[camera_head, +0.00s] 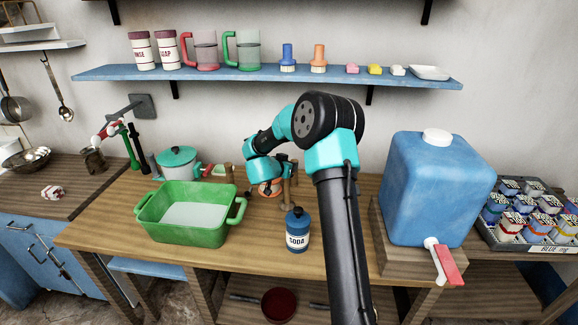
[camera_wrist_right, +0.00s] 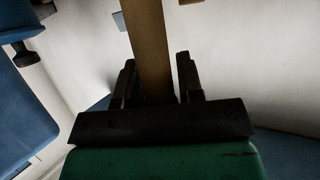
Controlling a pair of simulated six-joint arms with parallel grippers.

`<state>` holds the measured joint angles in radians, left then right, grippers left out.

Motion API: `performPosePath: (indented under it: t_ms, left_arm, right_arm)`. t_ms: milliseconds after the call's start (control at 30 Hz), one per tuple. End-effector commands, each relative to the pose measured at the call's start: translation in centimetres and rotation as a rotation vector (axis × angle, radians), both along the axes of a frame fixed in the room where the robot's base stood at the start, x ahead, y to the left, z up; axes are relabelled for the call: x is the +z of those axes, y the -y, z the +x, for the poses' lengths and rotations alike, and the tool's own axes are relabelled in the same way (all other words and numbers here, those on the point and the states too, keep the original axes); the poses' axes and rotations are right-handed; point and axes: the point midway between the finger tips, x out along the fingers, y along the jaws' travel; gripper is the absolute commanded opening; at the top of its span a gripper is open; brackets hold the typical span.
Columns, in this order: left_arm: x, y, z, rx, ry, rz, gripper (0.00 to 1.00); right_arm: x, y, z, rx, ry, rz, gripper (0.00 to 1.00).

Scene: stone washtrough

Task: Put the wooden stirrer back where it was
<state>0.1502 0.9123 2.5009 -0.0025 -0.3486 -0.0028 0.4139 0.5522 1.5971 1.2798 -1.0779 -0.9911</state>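The wooden stirrer (camera_wrist_right: 151,45) shows in the right wrist view as a flat brown bar, slightly slanted, running up between the fingers of my right gripper (camera_wrist_right: 158,82). The fingers lie close along both its sides and appear shut on it. In the head view my right forearm reaches over the table to the left. A brown upright piece (camera_head: 289,188), apparently the stirrer, shows by my right gripper (camera_head: 283,172), which is small and partly hidden there. The stirrer's lower end is hard to make out. My left gripper is not in view.
A green tub (camera_head: 190,228) with pale liquid stands left on the table. A soda bottle (camera_head: 297,232) stands close in front of my right gripper. A teal pot (camera_head: 178,160) is behind the tub. A large blue water container (camera_head: 435,190) stands right. A shelf (camera_head: 270,76) runs above.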

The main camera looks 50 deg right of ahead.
Motion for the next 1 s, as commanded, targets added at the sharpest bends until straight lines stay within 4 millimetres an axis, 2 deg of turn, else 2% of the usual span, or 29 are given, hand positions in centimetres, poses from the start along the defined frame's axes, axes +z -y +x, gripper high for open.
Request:
performPosePath:
  t_ms: [33,133,533,733,1000]
  left_arm:
    - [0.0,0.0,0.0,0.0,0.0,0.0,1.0]
    - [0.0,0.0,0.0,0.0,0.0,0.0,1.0]
    - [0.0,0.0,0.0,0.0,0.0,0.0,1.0]
    - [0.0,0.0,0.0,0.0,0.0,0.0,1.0]
    - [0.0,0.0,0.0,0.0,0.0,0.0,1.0]
  right_arm:
    - [0.0,0.0,0.0,0.0,0.0,0.0,0.39]
    - [0.0,0.0,0.0,0.0,0.0,0.0,0.49]
    - [0.5,-0.3,0.0,0.002,0.001,0.0,0.49]
    - [1.4,-2.6,-0.4,0.003,0.001,0.0,0.49]
    - [3.4,-7.3,-1.1,0.004,0.002,0.0,0.49]
